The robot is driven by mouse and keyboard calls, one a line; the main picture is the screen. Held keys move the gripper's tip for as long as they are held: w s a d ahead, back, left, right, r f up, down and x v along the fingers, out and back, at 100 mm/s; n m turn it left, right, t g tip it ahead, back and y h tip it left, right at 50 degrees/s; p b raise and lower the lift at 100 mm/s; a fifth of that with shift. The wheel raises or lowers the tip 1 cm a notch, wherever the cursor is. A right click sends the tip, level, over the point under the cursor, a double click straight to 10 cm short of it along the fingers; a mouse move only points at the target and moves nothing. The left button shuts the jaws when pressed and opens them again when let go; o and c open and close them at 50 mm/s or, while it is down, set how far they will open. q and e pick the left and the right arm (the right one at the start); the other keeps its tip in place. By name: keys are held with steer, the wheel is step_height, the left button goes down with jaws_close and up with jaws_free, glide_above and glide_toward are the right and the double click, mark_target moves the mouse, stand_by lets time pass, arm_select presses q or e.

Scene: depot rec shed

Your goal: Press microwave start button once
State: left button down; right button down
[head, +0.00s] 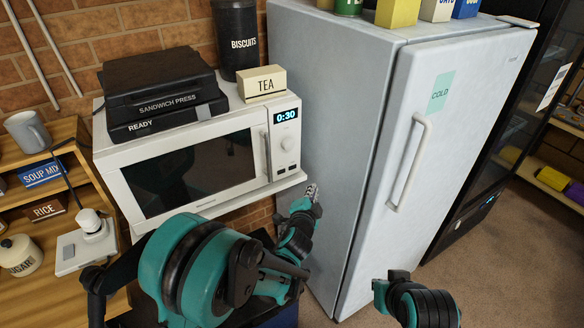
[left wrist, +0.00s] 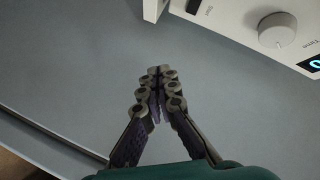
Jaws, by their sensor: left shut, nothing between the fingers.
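The white microwave (head: 205,208) has its door shut, and its display (head: 286,115) reads 0:30. My left gripper (head: 312,190) is shut and empty, just right of and below the panel, beside the fridge's side. In the left wrist view its fingertips (left wrist: 155,73) meet against a grey surface. Of my right arm only a link shows.
The light grey fridge (head: 330,110) stands close on the microwave's right. A tea box (head: 262,84) and a black sandwich press (head: 158,84) sit on the microwave. The door handle (head: 268,155) stands out left of the panel. A wooden shelf (head: 70,150) is at left.

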mark_target(293, 168)
stand_by(0.3)
arm_select(q)
steer(key=w+a, duration=0.5)
steer(key=w, duration=0.2)
steer(key=shift+w+p, duration=0.15)
steer(key=shift+p, duration=0.15)
stand_by(1.4)
steer(key=shift+w+a, duration=0.2)
steer(key=shift+w, duration=0.15)
